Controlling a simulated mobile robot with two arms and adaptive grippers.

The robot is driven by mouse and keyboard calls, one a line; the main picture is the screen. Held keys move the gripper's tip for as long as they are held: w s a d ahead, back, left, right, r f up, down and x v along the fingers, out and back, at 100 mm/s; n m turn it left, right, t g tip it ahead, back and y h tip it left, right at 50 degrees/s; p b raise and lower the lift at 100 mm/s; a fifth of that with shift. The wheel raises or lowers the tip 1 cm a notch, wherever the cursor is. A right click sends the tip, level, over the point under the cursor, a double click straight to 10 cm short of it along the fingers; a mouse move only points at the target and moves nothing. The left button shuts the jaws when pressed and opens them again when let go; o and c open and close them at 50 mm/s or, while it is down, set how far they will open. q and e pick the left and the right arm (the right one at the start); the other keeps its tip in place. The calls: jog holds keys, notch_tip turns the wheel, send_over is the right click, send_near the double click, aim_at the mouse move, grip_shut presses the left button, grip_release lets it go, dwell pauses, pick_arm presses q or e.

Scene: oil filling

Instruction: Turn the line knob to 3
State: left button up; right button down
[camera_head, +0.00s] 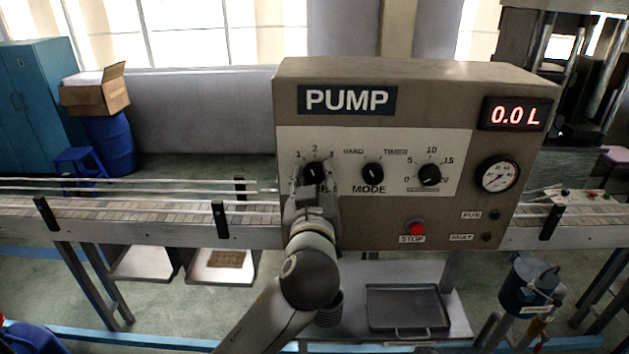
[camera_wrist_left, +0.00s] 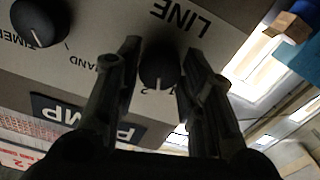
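The LINE knob (camera_head: 315,172) is a black round knob on the pump panel's left, under the marks 1, 2 and 3. It also shows in the left wrist view (camera_wrist_left: 160,68), upside down, with its white pointer near the 2; its exact setting is hard to read. My left gripper (camera_head: 315,186) is at the panel with one finger on each side of the knob. In the left wrist view its fingers (camera_wrist_left: 160,75) stand apart with narrow gaps beside the knob, so it looks open around it. My right gripper is not in view.
The MODE knob (camera_head: 372,174) and the timer knob (camera_head: 429,175) are to the right of the LINE knob. A red STOP button (camera_head: 416,228) is lower down. The display (camera_head: 516,115) reads 0.0 L. A conveyor (camera_head: 140,212) runs behind the panel.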

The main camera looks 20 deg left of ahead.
pick_arm(q)
jog(key=shift+c, duration=0.8)
jog(key=shift+m, duration=0.9)
jog(key=m, duration=0.8)
jog(key=shift+m, duration=1.5)
jog(key=shift+o, duration=0.2)
jog(key=shift+a, duration=0.1)
jog(key=shift+c, duration=0.2)
